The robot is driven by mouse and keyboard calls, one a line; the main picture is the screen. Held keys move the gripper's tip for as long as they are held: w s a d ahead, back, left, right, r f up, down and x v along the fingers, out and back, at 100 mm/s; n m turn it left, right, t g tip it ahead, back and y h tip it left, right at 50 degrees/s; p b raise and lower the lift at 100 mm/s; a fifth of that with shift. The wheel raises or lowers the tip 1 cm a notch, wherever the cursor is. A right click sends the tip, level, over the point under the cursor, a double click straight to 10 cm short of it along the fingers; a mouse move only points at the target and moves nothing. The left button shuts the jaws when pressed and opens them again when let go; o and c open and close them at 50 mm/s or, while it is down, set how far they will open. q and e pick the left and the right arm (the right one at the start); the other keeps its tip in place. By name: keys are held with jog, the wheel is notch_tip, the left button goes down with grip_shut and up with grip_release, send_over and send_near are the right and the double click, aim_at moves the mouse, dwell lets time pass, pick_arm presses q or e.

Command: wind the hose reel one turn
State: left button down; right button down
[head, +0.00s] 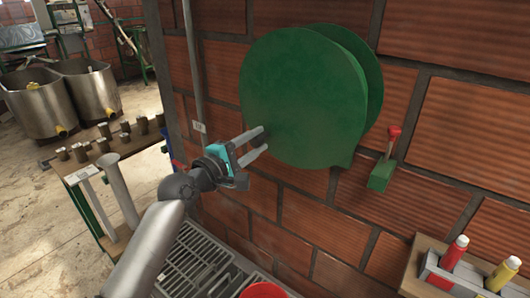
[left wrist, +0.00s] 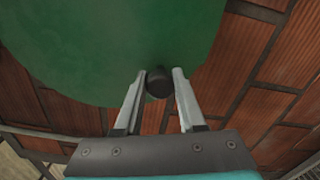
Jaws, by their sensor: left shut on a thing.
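The green hose reel (head: 303,100) is mounted on the brick wall in the middle of the head view. Its green disc (left wrist: 110,45) fills the upper left of the left wrist view. A dark round crank knob (left wrist: 158,83) stands out from the disc near its lower left edge. My left gripper (head: 257,142) is at this knob, and its two fingers are shut on it in the left wrist view (left wrist: 160,88). The fingers hide part of the knob in the head view. No hose is visible on the reel. My right gripper is not in view.
A green box with a red lever (head: 385,165) is on the wall right of the reel. A tray with red and yellow bottles (head: 455,252) is at lower right. A red bucket (head: 264,290) and grey grating (head: 200,262) lie below. A bench (head: 85,172) with metal pieces stands left.

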aim_at(252, 95)
pick_arm(q)
jog(key=a+r+m, duration=0.1)
jog(key=m, duration=0.1)
jog(key=w+a+r+m, duration=0.1)
jog(key=r+m, duration=0.1)
jog(key=w+a+r+m, duration=0.1)
jog(key=r+m, duration=0.1)
jog(key=shift+a, duration=0.15)
jog(key=r+m, duration=0.2)
jog(key=shift+w+a+m, duration=0.2)
jog(key=shift+a+m, duration=0.05)
jog(key=shift+m, duration=0.05)
jog(key=shift+r+m, duration=0.85)
jog(key=shift+m, duration=0.15)
jog(key=c, duration=0.5)
grip_release()
